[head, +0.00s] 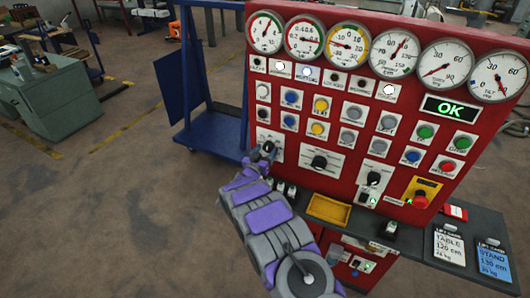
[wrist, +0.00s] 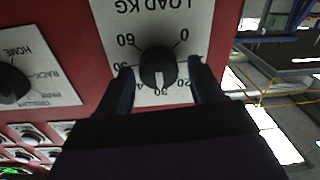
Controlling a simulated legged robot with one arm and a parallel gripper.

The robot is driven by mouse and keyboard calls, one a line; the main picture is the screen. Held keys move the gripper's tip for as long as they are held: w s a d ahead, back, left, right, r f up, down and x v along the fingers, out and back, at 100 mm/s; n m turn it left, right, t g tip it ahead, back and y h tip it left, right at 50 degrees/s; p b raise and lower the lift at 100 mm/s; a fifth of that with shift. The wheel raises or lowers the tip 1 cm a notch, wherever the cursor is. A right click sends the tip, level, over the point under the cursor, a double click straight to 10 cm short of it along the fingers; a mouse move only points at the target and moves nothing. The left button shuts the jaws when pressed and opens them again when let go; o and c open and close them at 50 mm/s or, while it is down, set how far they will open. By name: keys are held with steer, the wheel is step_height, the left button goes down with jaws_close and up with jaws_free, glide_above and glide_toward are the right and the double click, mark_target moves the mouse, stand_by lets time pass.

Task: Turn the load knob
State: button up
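The load knob (wrist: 158,66) is a round black knob on a white plate (wrist: 165,18) marked LOAD KG, seen upside down in the wrist view. Its scale shows 0 and 60 at the upper sides. The knob's white mark points down in the picture, toward about 30. My gripper (wrist: 161,70) is open, with one dark finger on each side of the knob and a visible gap to each. In the head view my gripper (head: 266,151) is at the left side of the red panel, partly covering the knob and its plate.
The red panel (head: 305,195) carries gauges, buttons and a lit OK display (head: 450,108). Another black knob (head: 319,161) is right of my gripper. A red emergency button (head: 421,198) is lower right. A shelf with a yellow tray (head: 329,209) juts out below. A blue cart (head: 215,140) stands behind left.

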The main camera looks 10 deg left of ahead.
steer(key=c, duration=0.9)
steer(key=m, duration=0.7)
steer(key=shift+m, duration=0.3)
steer(key=m+b, duration=0.1)
steer(key=m, duration=0.2)
steer(key=shift+f+m, duration=0.1)
steer(key=shift+m, duration=0.2)
steer(key=shift+f+m+h+b, duration=0.1)
steer(key=shift+m+h+b, duration=0.3)
steer(key=shift+m+b, duration=1.05)
steer(key=shift+m+p, duration=0.3)
steer(key=shift+m, duration=0.25)
